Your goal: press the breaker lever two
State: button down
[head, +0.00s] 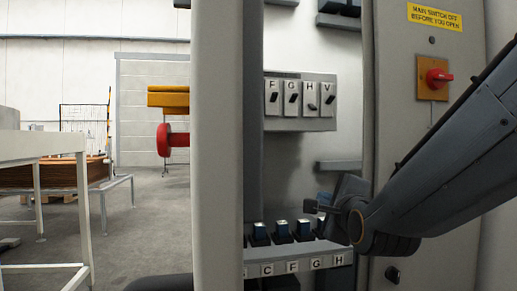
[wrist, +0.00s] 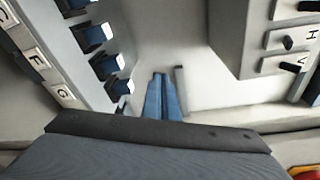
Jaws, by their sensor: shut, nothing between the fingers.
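The upper breaker bank (head: 300,123) is a grey box inside the open cabinet with levers labelled F, G, H and V. No label reads "two"; the second lever from the left is the black lever under G (head: 293,98). The H lever (head: 312,107) sits lower than the others. In the wrist view the bank shows at the upper right, with the V lever (wrist: 290,67) in sight. My gripper (head: 311,206) is below the bank, above the lower row's right end, apart from the levers. Its blue fingers (wrist: 162,80) are shut and empty.
A lower row of blue-topped switches (head: 282,231) carries labels C, F, G and H. The cabinet's left edge (head: 217,150) stands upright beside the opening. The right panel carries a red rotary switch (head: 438,78) and a yellow sign (head: 434,17). A white table (head: 40,143) is far left.

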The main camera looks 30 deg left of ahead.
jog(key=s+a+r+m+t+y+b, duration=0.5)
jog(key=s+a+r+m+y+b, duration=0.3)
jog(key=b, duration=0.7)
jog(key=s+a+m, duration=0.2)
jog(key=a+m, duration=0.2)
jog(key=shift+s+r+t+b, duration=0.2)
jog(key=shift+t+b, duration=0.1)
jog(key=shift+b, duration=0.1)
jog(key=shift+a, duration=0.1)
jog(key=w+a+r+b, duration=0.1)
jog(key=w+r, duration=0.1)
jog(key=r, duration=0.3)
jog(key=w+a+r+b, duration=0.2)
jog(key=r, duration=0.3)
jog(key=shift+a, duration=0.25)
jog(key=shift+r, duration=0.15)
